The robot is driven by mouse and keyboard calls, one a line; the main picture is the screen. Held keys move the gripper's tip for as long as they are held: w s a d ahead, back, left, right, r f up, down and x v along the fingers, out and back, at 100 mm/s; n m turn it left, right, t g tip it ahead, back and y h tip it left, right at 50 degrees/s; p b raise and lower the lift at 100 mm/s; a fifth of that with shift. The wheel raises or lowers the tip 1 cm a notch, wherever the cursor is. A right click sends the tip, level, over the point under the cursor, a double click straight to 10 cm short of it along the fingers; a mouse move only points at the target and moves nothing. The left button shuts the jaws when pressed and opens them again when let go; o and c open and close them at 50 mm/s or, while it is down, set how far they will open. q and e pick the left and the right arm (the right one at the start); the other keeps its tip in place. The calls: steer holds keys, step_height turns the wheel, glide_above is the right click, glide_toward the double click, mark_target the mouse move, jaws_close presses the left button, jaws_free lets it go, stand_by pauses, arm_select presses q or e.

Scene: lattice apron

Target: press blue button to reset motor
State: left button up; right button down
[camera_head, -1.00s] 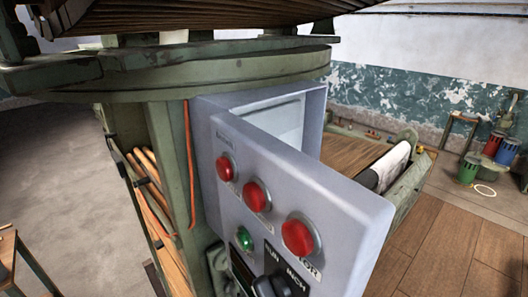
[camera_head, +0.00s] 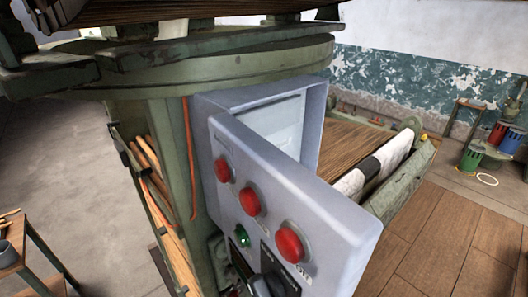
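A grey control panel (camera_head: 295,203) stands out from a grey electrical box (camera_head: 262,98) on a green machine. Its face carries three red round lamps or buttons: one at the left (camera_head: 222,171), one in the middle (camera_head: 249,202) and one at the right (camera_head: 289,243). A small green button (camera_head: 242,236) sits below them. A black rotary switch (camera_head: 268,284) is at the bottom edge, partly cut off. No blue button shows in this view; the panel's lower part is out of frame. Neither of my grippers is in view.
The green machine frame (camera_head: 220,68) overhangs the box. A wooden bed with a white cloth roll (camera_head: 372,170) lies behind the panel. A small wooden table (camera_head: 36,262) stands at lower left. Coloured buckets (camera_head: 497,135) stand far right. Wooden floor (camera_head: 455,240) at right is clear.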

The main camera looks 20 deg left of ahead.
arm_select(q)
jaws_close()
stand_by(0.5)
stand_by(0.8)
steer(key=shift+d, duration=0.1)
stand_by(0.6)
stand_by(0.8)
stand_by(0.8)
